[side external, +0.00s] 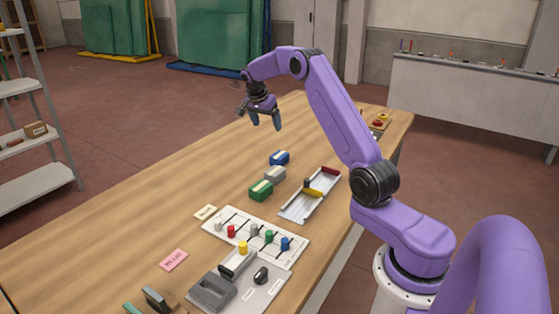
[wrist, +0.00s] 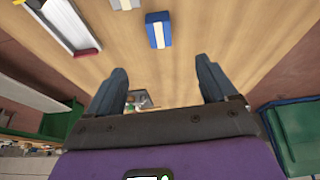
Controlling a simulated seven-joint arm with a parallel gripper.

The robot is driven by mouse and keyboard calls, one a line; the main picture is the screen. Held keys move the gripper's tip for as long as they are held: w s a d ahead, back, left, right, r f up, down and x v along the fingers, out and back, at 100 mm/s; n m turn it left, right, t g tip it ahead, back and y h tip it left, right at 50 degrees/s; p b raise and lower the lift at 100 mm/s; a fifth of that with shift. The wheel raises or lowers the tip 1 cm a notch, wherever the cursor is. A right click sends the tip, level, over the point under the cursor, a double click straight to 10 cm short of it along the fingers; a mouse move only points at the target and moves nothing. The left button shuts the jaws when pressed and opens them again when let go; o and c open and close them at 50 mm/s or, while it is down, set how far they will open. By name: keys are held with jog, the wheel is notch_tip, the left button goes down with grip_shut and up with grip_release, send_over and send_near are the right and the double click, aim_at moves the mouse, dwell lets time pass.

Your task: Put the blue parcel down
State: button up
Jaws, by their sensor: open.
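The blue parcel (side external: 279,158) rests on the wooden table (side external: 120,220), at the far end of a short row of parcels. It has a pale band on top and also shows in the wrist view (wrist: 158,30), ahead of the fingers. My gripper (side external: 262,121) is open and empty, raised above the table and to the upper left of the blue parcel in the side view.
A grey parcel (side external: 275,174) and a green parcel (side external: 261,190) sit nearer in the row. A tray (side external: 298,208) with red and yellow pieces lies to their right. A white board (side external: 215,226) with coloured pegs is nearer. The table's left side is mostly clear.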

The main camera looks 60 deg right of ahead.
jog(key=d, duration=0.1)
send_near(279, 155)
jog(key=x, duration=0.9)
jog(key=c, duration=1.2)
jog(key=shift+r, duration=0.1)
jog(key=shift+c, duration=0.7)
jog(key=shift+r, duration=0.1)
